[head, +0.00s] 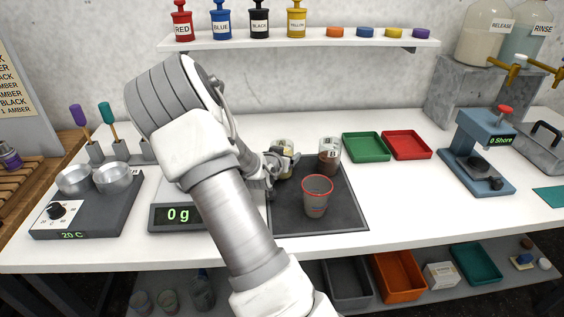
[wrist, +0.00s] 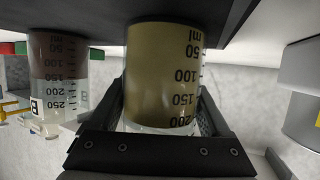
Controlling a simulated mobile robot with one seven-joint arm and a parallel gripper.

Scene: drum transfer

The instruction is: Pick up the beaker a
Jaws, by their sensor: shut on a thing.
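The beaker a (head: 285,146) holds olive-yellow liquid and stands upright at the back left of the dark tray. My gripper (head: 279,164) reaches it from the left and front, with its jaws shut around its sides. In the wrist view, which is upside down, the same beaker (wrist: 163,75) fills the space between the fingers of the gripper (wrist: 165,100). Its volume marks show, but its letter is not visible. Its base appears at or close to the dark tray surface; I cannot tell whether it touches.
Beaker B (head: 329,157), with brown liquid, stands just right of beaker a. It also shows in the wrist view (wrist: 60,85). A red-rimmed cup (head: 317,194) is in front on the dark tray (head: 340,218). A scale (head: 178,216) is left, a green tray (head: 365,147) right.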

